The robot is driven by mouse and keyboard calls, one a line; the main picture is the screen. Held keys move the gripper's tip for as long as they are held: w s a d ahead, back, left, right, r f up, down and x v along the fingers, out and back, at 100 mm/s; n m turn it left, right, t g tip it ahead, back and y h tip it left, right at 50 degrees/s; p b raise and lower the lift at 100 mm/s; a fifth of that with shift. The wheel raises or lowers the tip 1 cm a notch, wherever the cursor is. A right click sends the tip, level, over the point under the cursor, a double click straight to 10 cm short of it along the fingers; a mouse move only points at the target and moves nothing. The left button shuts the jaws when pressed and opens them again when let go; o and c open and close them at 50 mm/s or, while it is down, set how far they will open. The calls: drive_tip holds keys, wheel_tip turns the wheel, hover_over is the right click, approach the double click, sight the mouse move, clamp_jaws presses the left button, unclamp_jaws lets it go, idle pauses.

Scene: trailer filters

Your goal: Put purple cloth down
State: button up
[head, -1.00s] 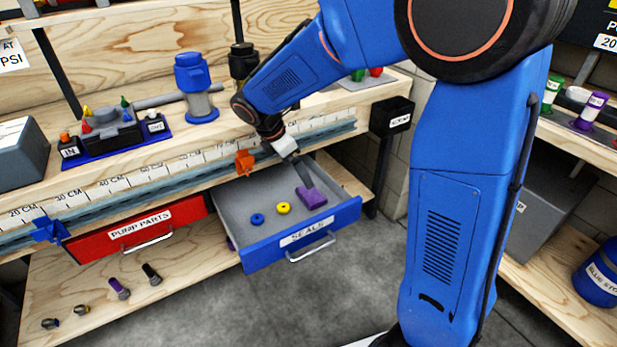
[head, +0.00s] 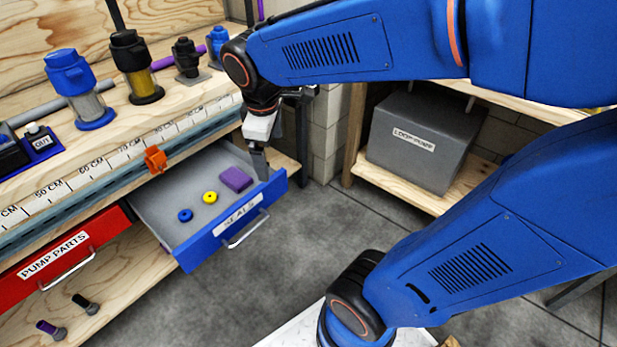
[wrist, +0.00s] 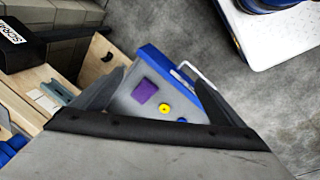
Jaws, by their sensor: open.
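The purple cloth (head: 236,179) lies flat on the grey floor of the open SEALS drawer (head: 165,203), near its right end. In the wrist view the cloth (wrist: 144,91) shows between my two fingers, below and apart from them. My gripper (head: 260,163) is above the right end of the drawer, beside the cloth in the head view. Its fingers (wrist: 160,88) are spread and hold nothing. In the drawer, a yellow ring (head: 210,197) and a blue ring (head: 185,215) lie left of the cloth.
The bench edge with a centimetre ruler (head: 110,163) and an orange clamp (head: 155,159) runs behind the drawer. The red PUMP PARTS drawer (head: 75,255) is shut at the left. A grey LOOP PUMP box (head: 425,140) stands on a shelf at right. The floor in front is clear.

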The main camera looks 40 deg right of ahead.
drive_tip(key=s+d+m+t+y, duration=0.1)
drive_tip(key=s+d+m+t, duration=0.1)
drive_tip(key=s+m, duration=0.7)
drive_tip(key=s, duration=0.3)
drive_tip(key=shift+s+f+y, duration=0.2)
drive_tip(key=shift+s+y, duration=0.1)
drive_tip(key=shift+s, duration=0.05)
drive_tip(key=shift+o, duration=0.5)
drive_tip(key=m+g+h, duration=0.3)
drive_tip(key=m+h, duration=0.1)
drive_tip(key=m, duration=1.1)
hover_over(234, 176)
drive_tip(key=s+a, duration=0.2)
drive_tip(key=a, duration=0.5)
wheel_tip(234, 176, down, 3)
drive_tip(key=x, duration=1.7)
drive_tip(key=shift+s+d+f, duration=0.1)
drive_tip(key=shift+s+d, duration=0.2)
